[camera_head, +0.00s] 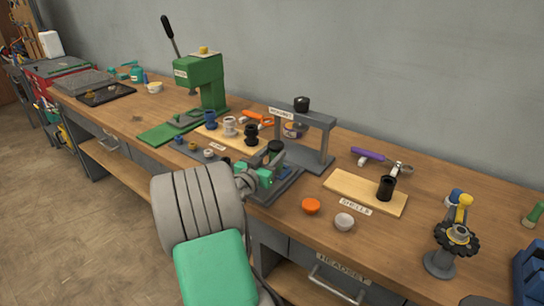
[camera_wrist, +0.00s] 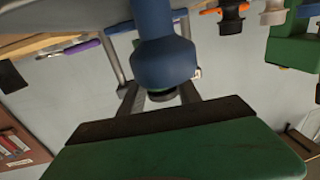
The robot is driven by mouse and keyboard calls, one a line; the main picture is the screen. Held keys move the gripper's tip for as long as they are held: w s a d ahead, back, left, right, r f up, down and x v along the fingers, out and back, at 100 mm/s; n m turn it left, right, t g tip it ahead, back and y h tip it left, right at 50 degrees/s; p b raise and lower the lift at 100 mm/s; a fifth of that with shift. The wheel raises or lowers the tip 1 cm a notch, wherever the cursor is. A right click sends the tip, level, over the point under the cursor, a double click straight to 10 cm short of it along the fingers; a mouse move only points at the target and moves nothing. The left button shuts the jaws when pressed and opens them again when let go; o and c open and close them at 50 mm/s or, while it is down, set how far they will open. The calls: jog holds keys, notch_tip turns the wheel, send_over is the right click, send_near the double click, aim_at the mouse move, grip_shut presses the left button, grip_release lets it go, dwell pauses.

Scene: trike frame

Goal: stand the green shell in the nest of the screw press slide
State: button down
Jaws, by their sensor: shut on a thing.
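The slide's nest is hidden behind my gripper, so I cannot tell the gap below the shell. In the wrist view a large green shape with a dark band fills the bottom, and a blue rounded part (camera_wrist: 165,60) hangs in the centre.
A green lever press (camera_head: 200,80) stands at the left. Blue, white and black shells (camera_head: 229,126) stand on a board near it. A black shell (camera_head: 387,188) stands on the right board. Orange (camera_head: 311,206) and white (camera_head: 344,221) caps lie in front.

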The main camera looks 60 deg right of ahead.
jog(key=shift+f+b, duration=0.95)
jog(key=shift+b, duration=0.35)
jog(key=c, duration=1.2)
grip_release()
jog(key=shift+r, duration=0.1)
jog(key=o, duration=0.4)
jog(key=shift+o, duration=0.2)
jog(key=shift+a, duration=0.15)
jog(key=a+b, duration=0.1)
jog(key=a, duration=0.6)
jog(key=shift+w+a, duration=0.1)
jog(key=shift+a, duration=0.2)
